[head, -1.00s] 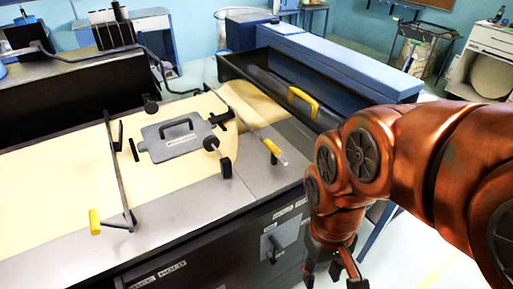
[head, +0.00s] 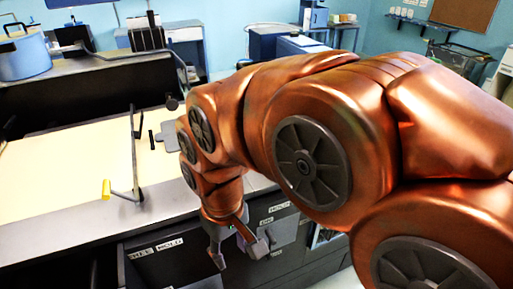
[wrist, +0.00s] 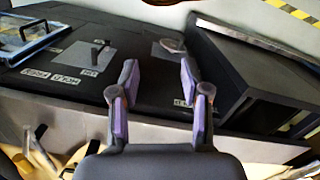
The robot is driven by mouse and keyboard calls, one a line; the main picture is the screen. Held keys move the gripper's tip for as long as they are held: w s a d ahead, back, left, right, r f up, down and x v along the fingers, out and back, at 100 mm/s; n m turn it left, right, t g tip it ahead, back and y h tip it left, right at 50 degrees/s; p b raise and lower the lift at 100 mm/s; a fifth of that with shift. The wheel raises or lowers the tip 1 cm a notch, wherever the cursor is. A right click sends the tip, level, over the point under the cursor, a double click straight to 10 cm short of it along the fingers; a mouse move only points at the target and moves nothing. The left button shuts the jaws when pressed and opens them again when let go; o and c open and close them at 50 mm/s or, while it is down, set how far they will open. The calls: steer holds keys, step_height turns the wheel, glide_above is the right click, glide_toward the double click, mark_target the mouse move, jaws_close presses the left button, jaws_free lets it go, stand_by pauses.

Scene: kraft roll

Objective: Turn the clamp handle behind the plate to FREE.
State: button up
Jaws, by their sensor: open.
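My gripper (head: 238,256) is open and empty, its two fingers apart, in front of the bench's dark front face. In the wrist view my gripper (wrist: 158,72) points at that face, which appears upside down. A grey plate (wrist: 82,52) with a dark handle (wrist: 97,53) is left of the fingers, near small white labels, one seeming to read HOLD. A second grey plate (wrist: 168,48) lies beyond the fingertips. I cannot tell for sure which part is the clamp handle, or its setting. In the head view one grey plate (head: 283,233) shows right of my gripper; my fingers touch nothing visible.
A grey tool plate (head: 166,138) there is mostly hidden by my arm. In the wrist view a dark box (wrist: 270,85) stands out at the right.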

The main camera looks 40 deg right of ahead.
steer(key=w+d+r+m+t+h+b, duration=0.1)
steer(key=w+d+r+m+t+b, duration=0.2)
steer(key=w+d, duration=1)
steer(key=w+d+r+t+h+b, duration=0.1)
steer(key=d+r+b, duration=0.1)
steer(key=d, duration=0.5)
steer(key=w+d+r+h+b, duration=0.1)
steer(key=d+r+h+b, duration=0.15)
steer(key=d, duration=0.55)
steer(key=shift+y, duration=0.45)
steer(key=shift+a+p+x, duration=0.15)
steer(key=shift+p+x, duration=0.65)
steer(key=shift+x, duration=1)
steer(key=shift+a+p+x, duration=0.1)
steer(key=shift+p+x, duration=0.7)
steer(key=shift+x, duration=1)
steer(key=shift+f, duration=0.1)
jaws_close()
